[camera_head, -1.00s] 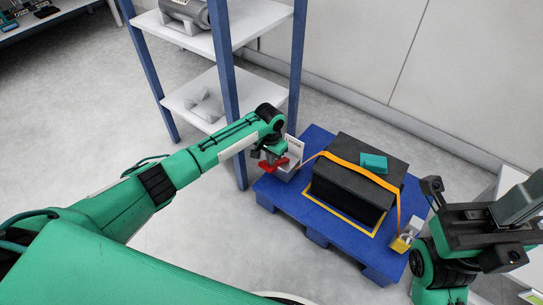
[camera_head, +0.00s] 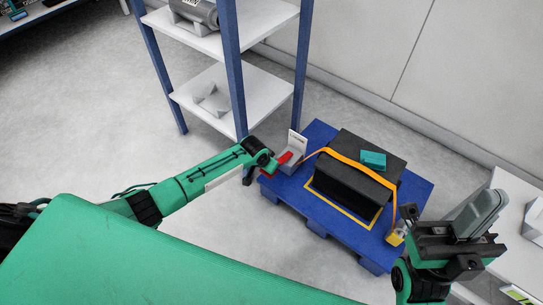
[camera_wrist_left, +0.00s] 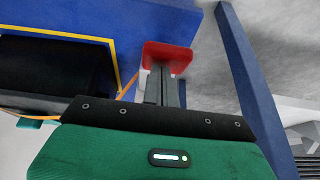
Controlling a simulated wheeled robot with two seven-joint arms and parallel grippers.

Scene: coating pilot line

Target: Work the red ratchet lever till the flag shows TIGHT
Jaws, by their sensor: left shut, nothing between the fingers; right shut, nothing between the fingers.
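The red ratchet lever (camera_head: 283,160) shows at the left end of the orange strap (camera_head: 350,163), on the near left part of the blue pallet (camera_head: 318,133). My left gripper (camera_head: 268,168) is shut and close against the lever. In the left wrist view its closed fingers (camera_wrist_left: 162,88) point at the red lever (camera_wrist_left: 168,54) and overlap it; I cannot tell whether they touch. A pale upright plate (camera_head: 297,142) stands behind the lever; no flag wording is readable. My right gripper (camera_head: 480,215) is shut and empty at the right, away from the lever.
The strap runs over a black case (camera_head: 352,182) with a teal piece (camera_head: 373,160) on top, down to a yellowish fitting (camera_head: 395,238). A blue-post shelf (camera_head: 265,82) stands behind my left arm. A white table (camera_head: 515,250) is at the right. Grey floor is open at left.

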